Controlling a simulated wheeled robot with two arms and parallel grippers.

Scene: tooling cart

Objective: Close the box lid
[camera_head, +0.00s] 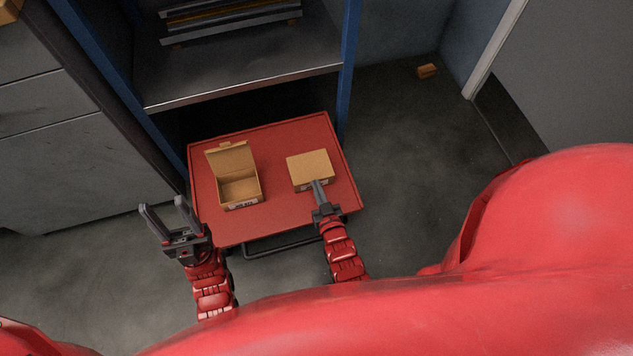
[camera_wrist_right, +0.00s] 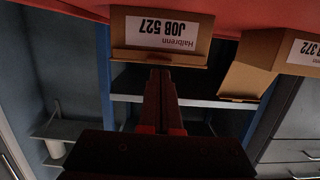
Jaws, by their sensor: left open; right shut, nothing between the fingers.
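Two small cardboard boxes stand on the red cart top (camera_head: 270,140). The left box (camera_head: 240,190) is open, its lid (camera_head: 231,156) standing up at the back. The right box (camera_head: 298,178) has its lid (camera_head: 309,164) down over the top; whether it is fully seated I cannot tell. In the right wrist view, which is upside down, this box (camera_wrist_right: 130,30) bears a "JOB 527" label. My right gripper (camera_head: 317,183) is shut and empty, its tips at this box's front upper edge; contact is unclear. My left gripper (camera_head: 162,203) is open and empty, left of the cart.
A blue-framed shelf unit (camera_head: 240,88) stands behind the cart. Grey drawers (camera_head: 60,150) are at the left. The cart top between and around the boxes is clear.

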